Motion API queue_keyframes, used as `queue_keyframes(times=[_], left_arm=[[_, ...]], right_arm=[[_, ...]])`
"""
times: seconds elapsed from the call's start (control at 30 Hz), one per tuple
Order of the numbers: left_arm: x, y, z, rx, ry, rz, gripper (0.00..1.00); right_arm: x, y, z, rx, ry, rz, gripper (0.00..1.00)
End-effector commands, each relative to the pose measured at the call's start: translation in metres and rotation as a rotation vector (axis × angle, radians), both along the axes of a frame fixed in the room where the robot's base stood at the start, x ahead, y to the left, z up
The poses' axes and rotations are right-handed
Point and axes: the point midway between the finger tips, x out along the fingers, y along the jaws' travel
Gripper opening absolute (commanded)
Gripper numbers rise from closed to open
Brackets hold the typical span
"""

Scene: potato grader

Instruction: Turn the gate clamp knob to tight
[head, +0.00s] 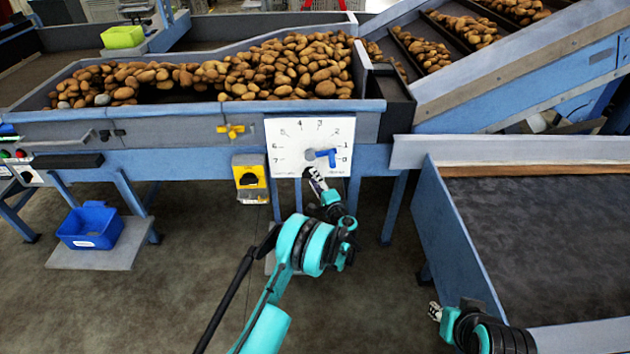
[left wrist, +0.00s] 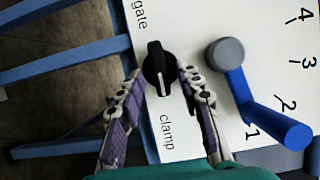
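The gate clamp knob (left wrist: 157,75) is black and round with a raised grip bar. In the left wrist view its bar stands nearly upright, between the words "gate" and "clamp" on the white panel (head: 285,135). My left gripper (left wrist: 161,74) is open, its two fingers on either side of the knob. The left fingertip is very near or touching the knob; a small gap shows at the right one. In the head view my left gripper (head: 316,180) is at the panel's lower edge and largely hides the knob. My right gripper (head: 435,311) is low at the right, its fingers unclear.
A blue lever (head: 325,153) on a grey hub (left wrist: 226,54) sits close beside the knob, with a numbered scale around it. A yellow valve handle (head: 231,130) and a yellow switch box (head: 250,180) are left of the panel. A blue-walled bin (head: 455,230) stands at right.

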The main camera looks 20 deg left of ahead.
Motion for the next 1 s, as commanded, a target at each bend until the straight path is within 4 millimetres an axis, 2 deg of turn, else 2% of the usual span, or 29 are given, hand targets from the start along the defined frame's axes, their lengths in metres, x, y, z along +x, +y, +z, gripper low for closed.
queue_keyframes(times=[0.23,0.7,1.0], left_arm=[[-0.007,-0.007,0.0,0.0,0.0,-0.001,0.35],[-0.08,-0.064,0.0,0.0,0.0,-0.002,0.35],[-0.094,-0.075,-0.001,0.0,0.0,0.0,0.35]], right_arm=[[0.0,0.0,0.0,0.0,0.0,0.0,0.31],[0.0,0.0,0.0,0.0,0.0,0.0,0.31],[0.0,0.0,0.0,0.0,0.0,0.0,0.31]])
